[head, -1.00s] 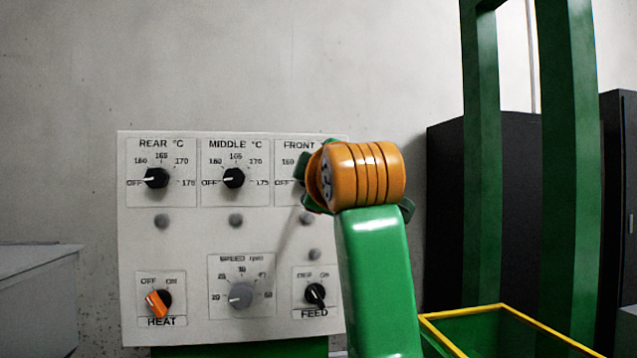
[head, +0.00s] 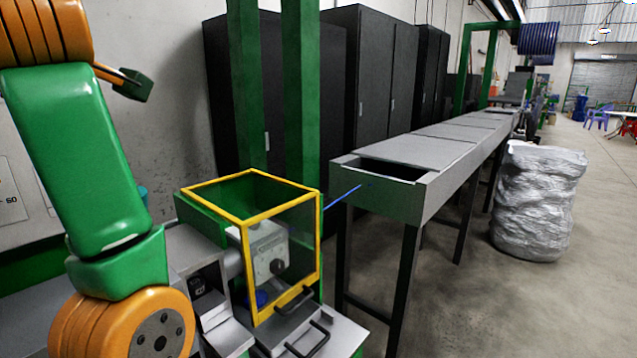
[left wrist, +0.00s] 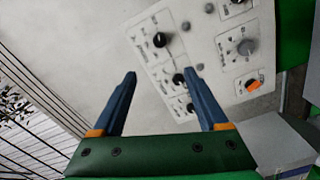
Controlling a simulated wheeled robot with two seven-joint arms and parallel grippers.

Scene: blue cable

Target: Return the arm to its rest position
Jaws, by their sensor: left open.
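My left gripper (left wrist: 159,72) is open in the left wrist view. Its two blue fingers stand apart with nothing between them. Behind them is the white control panel (left wrist: 205,45), seen tilted, with black knobs, a grey knob and an orange switch (left wrist: 252,85). I cannot tell the distance to it exactly, but the fingers look clear of the panel. In the head view my green and orange arm (head: 85,160) fills the left side, bent upward. Its gripper is not clearly seen there. A strip of the panel (head: 15,190) shows at the left edge. My right gripper is not in view.
A yellow-framed guard box (head: 250,210) on a machine stands right beside the arm. A blue cable (head: 343,196) runs from it to a long grey trough (head: 390,205). Dark cabinets (head: 370,80) stand behind. A wrapped silver stack (head: 540,200) stands right. Floor is clear at lower right.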

